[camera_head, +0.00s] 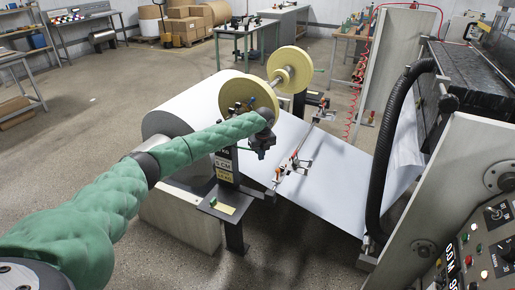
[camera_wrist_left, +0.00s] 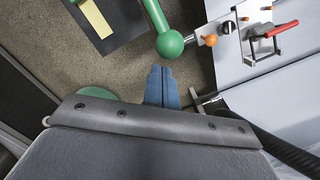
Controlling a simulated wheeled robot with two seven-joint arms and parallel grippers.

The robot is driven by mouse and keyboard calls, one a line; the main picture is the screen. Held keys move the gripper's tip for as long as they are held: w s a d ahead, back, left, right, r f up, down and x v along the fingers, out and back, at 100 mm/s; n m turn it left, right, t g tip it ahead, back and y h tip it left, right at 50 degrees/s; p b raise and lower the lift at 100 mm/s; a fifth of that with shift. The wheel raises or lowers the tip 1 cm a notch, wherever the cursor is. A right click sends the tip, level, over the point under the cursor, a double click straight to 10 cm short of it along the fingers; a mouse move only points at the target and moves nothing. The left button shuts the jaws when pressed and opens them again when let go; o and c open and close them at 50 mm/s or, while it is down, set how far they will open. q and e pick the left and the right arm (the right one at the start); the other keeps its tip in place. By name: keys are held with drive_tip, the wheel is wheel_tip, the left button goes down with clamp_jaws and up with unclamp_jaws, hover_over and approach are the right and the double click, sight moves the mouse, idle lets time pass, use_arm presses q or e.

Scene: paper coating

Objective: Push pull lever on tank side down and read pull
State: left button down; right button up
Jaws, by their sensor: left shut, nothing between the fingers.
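My left arm reaches in from the left in the head view, and its dark gripper (camera_head: 262,151) hangs beside the paper roll's near end. In the left wrist view the blue fingers (camera_wrist_left: 161,80) are together and empty. A lever with a round green knob (camera_wrist_left: 170,44) is just ahead of the fingertips, with a small gap in the picture; whether they touch is unclear. Its rod runs up out of view. Next to it is a metal bracket with orange knobs (camera_wrist_left: 210,40) and a red-handled clamp (camera_wrist_left: 281,29). The tank and any pull reading cannot be made out. My right gripper is not in view.
The white paper roll (camera_head: 187,108) feeds a sheet (camera_head: 325,190) rightward. A small black stand with a yellow note (camera_head: 222,207) is below my arm. A black hose (camera_head: 384,165) and a control panel (camera_head: 490,240) stand at the right. Open floor lies left.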

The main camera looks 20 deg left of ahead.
use_arm(q)
wheel_tip(320, 180, up, 8)
drive_tip(key=b, duration=0.2)
drive_tip(key=shift+s+d+f, duration=0.2)
drive_tip(key=shift+d+f, duration=0.05)
idle(1.0)
